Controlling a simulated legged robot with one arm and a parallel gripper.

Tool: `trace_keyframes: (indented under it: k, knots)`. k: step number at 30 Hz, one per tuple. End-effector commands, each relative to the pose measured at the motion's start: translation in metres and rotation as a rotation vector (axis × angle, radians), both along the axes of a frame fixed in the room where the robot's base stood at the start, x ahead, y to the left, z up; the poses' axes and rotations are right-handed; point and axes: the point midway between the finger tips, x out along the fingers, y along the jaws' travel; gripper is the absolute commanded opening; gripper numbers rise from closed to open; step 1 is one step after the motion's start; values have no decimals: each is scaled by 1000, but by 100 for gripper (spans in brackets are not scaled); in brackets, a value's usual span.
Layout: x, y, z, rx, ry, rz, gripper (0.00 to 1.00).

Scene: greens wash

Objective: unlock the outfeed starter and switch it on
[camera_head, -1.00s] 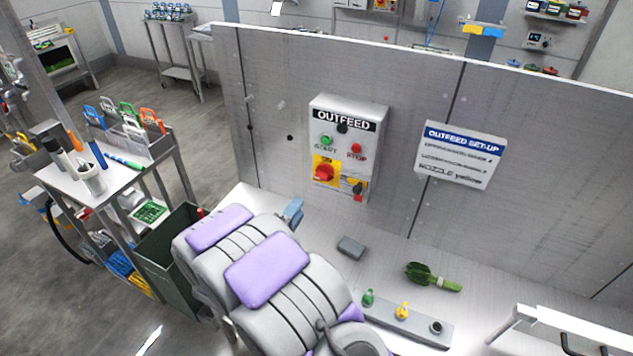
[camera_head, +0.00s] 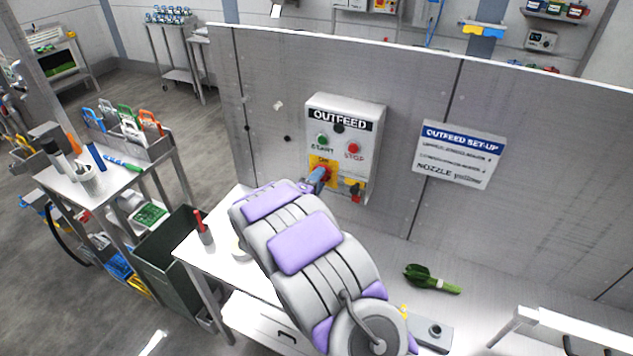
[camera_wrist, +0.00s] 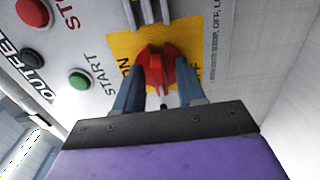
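The outfeed starter (camera_head: 343,125) is a light box on the grey panel, with a green START button (camera_head: 322,140) and a red STOP button (camera_head: 354,149). Below them is a yellow plate with a red rotary knob (camera_wrist: 158,62), its ON and OFF marks on opposite sides in the wrist view. My gripper (camera_head: 319,177) is at this knob; its blue fingers stand on either side of it with a visible gap between them. I cannot tell whether they touch it. A small black, yellow and red item (camera_head: 356,189) is at the box's lower right; I cannot make out whether it is a lock.
An OUTFEED SET-UP sign (camera_head: 458,155) hangs to the right on the panel. On the bench are a green brush-like tool (camera_head: 431,280) and a grey block (camera_head: 433,333) partly behind my arm. A red-topped item (camera_head: 203,230) stands at the bench's left, above a dark green bin (camera_head: 165,252).

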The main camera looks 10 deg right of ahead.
Motion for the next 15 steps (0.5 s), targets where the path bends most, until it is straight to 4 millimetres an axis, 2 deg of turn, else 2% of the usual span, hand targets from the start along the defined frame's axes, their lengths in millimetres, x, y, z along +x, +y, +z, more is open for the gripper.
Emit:
trace_keyframes:
  k: [7,15]
  knots:
    - [1,3,0,-2,0,1,39]
    - [1,3,-1,-2,1,1,14]
